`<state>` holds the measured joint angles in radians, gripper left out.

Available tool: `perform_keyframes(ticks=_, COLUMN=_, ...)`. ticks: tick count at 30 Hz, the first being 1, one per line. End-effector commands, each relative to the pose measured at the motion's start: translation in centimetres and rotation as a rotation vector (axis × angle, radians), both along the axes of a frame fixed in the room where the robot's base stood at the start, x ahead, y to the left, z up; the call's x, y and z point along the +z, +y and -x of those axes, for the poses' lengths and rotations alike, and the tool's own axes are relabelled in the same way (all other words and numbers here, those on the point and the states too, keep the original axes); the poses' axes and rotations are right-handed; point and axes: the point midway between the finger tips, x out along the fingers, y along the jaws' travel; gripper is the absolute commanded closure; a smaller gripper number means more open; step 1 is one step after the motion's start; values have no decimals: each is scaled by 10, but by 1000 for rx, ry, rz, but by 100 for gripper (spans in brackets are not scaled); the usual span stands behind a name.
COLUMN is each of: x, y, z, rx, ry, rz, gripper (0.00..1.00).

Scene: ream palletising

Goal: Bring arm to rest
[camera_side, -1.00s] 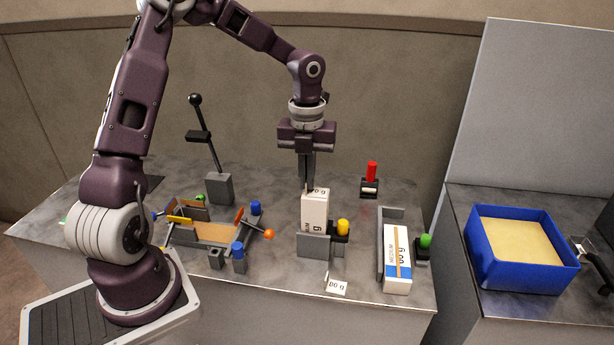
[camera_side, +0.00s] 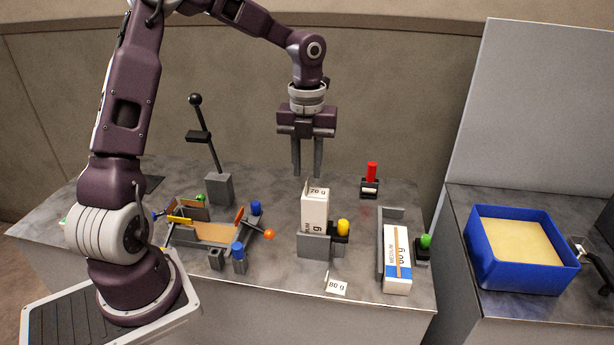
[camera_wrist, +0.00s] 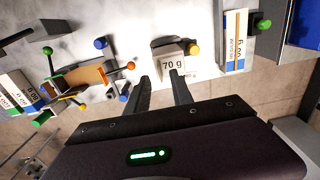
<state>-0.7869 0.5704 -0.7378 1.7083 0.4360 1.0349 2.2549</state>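My gripper (camera_side: 307,172) hangs above the middle of the table, fingers pointing down, open with a gap between them. Nothing is held. A white ream box (camera_side: 314,214) stands upright in a grey holder (camera_side: 313,245) just below the fingertips, apart from them. Its top carries a "70 g" label, which also shows in the wrist view (camera_wrist: 171,65) ahead of the open fingers (camera_wrist: 165,80).
A jig with colored knobs (camera_side: 205,233) and a black-knobbed lever (camera_side: 204,140) stand at left. An "80 g" card (camera_side: 337,285) lies at the front edge. A blue tray (camera_side: 482,275) sits at right.

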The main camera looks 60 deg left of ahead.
Motion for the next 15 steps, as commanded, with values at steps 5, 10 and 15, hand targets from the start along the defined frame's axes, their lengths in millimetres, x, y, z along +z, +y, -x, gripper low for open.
perform_keyframes(ticks=5, x=31, y=1, z=0, rx=1, ry=-2, rz=-2, gripper=72)
perform_keyframes(ticks=10, x=58, y=-25, z=25, rx=239, ry=-29, rz=-87, gripper=72)
perform_keyframes(ticks=15, x=99, y=-72, z=104, rx=1024, ry=-249, rz=-116, gripper=72)
